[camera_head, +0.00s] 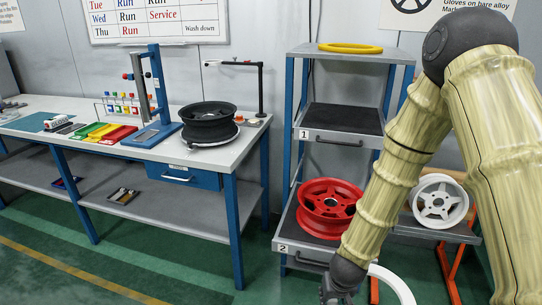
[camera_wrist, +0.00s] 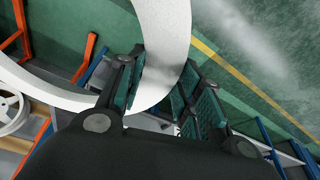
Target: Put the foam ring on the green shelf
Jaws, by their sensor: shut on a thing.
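A large, plain white ring, which looks like the foam ring, is held in my gripper (camera_wrist: 162,92). In the wrist view the ring (camera_wrist: 164,40) runs between the two dark-green-padded fingers, and much of it lies beyond the top edge. In the head view only a curved part of the ring (camera_head: 397,283) shows at the bottom edge, right of my gripper's dark wrist. I cannot make out a green shelf in either view.
A blue-posted rack (camera_head: 289,130) holds a yellow ring (camera_head: 350,48) on top and a red wheel (camera_head: 318,216) low down. A white wheel (camera_head: 428,211) sits on an orange-legged stand at right. A workbench (camera_head: 225,158) with a black wheel stands left. Green floor (camera_head: 170,250) is open in front.

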